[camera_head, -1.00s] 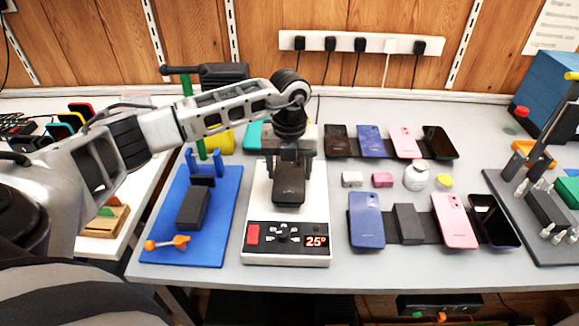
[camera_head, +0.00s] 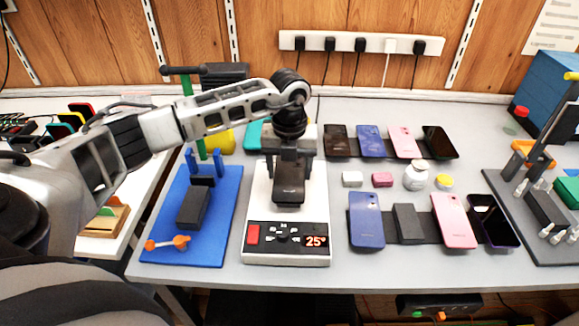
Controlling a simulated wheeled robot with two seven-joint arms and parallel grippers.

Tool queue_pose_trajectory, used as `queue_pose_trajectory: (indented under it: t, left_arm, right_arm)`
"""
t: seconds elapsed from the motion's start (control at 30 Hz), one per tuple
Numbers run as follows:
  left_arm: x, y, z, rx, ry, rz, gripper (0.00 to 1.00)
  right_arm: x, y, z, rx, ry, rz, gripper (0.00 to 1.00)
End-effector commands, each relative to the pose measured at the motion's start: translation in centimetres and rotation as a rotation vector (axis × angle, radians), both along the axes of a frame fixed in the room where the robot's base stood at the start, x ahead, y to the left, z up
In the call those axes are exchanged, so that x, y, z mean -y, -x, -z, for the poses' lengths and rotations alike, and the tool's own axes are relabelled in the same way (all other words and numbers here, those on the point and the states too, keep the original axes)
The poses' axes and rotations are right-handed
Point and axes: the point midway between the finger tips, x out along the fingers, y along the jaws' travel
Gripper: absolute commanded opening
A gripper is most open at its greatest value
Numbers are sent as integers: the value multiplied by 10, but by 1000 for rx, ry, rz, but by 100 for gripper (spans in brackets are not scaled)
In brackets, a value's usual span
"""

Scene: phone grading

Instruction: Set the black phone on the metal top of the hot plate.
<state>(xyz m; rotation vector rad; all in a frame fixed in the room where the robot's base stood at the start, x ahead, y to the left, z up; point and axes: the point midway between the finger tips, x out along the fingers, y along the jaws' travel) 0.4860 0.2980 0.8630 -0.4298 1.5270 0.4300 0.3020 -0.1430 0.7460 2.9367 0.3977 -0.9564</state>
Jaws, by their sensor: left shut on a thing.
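The black phone (camera_head: 289,190) is over the hot plate (camera_head: 287,252), a white unit with a control panel reading 25°. My left gripper (camera_head: 290,160) comes down from above and is shut on the far end of the phone. The phone covers the middle of the hot plate, so its metal top is mostly hidden. I cannot tell whether the phone touches the top or hangs just above it. My right gripper is not in view.
A blue fixture (camera_head: 215,235) with a green post stands left of the hot plate. Right of it are a blue phone (camera_head: 366,222), a pink phone (camera_head: 454,222) and a white bottle (camera_head: 416,176). More phones lie in a row behind. The table's front edge is close.

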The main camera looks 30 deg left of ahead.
Motion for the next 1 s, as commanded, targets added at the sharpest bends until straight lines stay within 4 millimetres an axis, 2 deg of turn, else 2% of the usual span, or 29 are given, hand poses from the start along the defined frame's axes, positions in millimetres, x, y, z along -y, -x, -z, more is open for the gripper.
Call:
queue_pose_trajectory:
  t: [1.0]
  left_arm:
    - [0, 0, 6, 0, 0, 0, 37]
  right_arm:
    - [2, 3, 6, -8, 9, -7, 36]
